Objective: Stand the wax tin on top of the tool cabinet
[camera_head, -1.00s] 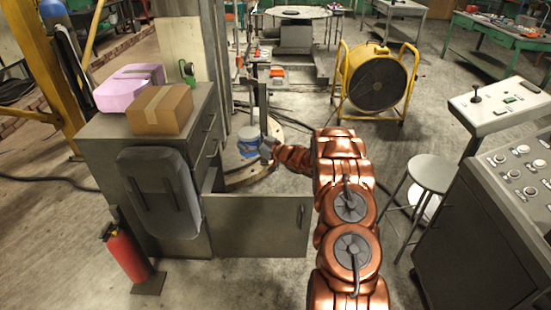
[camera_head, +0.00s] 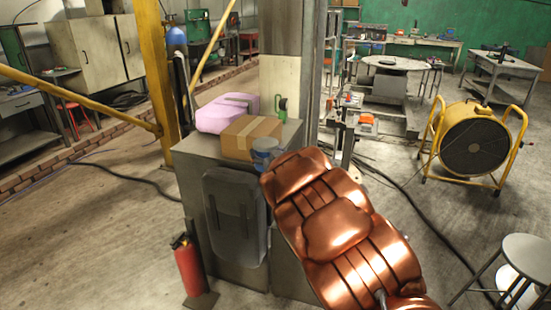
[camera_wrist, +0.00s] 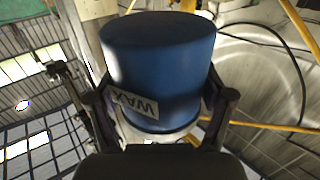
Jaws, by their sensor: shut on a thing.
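The wax tin (camera_wrist: 150,60) is a blue cylinder with a white label reading WAX, which shows upside down in the wrist view. My gripper (camera_wrist: 163,95) is shut on it, one finger on each side. In the head view the tin (camera_head: 265,152) shows just beyond the end of my copper arm, in front of the cardboard box. The arm hides my gripper there. The tool cabinet (camera_head: 194,180) is grey, and the tin appears near the level of its top; I cannot tell whether they touch.
A cardboard box (camera_head: 243,143), a pink case (camera_head: 215,117) and a green item (camera_head: 282,108) stand on the cabinet. The near left strip of its top looks bare. A grey backrest (camera_head: 235,215) and a fire extinguisher (camera_head: 190,268) stand in front. A yellow fan (camera_head: 472,145) is at right.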

